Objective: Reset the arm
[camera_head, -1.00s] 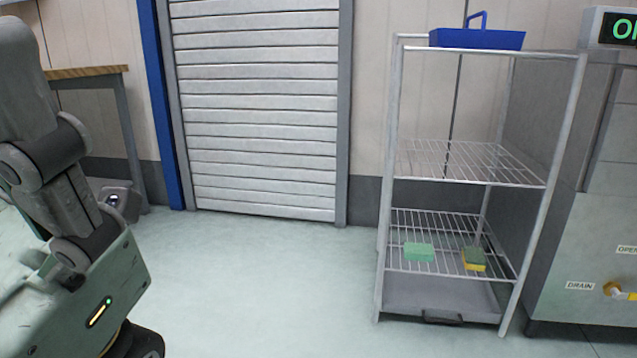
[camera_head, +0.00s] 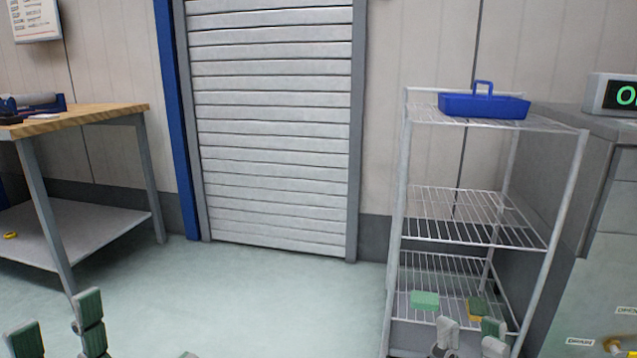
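My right gripper (camera_head: 470,338) shows at the bottom edge, right of the middle, in front of the lower part of the wire shelf rack. Its two fingers stand apart with nothing between them, so it is open. My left gripper (camera_head: 57,335) shows at the bottom left corner, over the floor near the workbench. Its green-padded fingers are spread and it looks empty. The arms behind both grippers are mostly below the picture.
The wire rack (camera_head: 398,200) holds a blue caddy (camera_head: 484,105) on top, and a green sponge (camera_head: 425,300) and a green-yellow sponge (camera_head: 475,308) low down. A wooden-topped workbench (camera_head: 95,118) stands left, a grey machine (camera_head: 590,260) right. The floor before the shutter (camera_head: 275,130) is clear.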

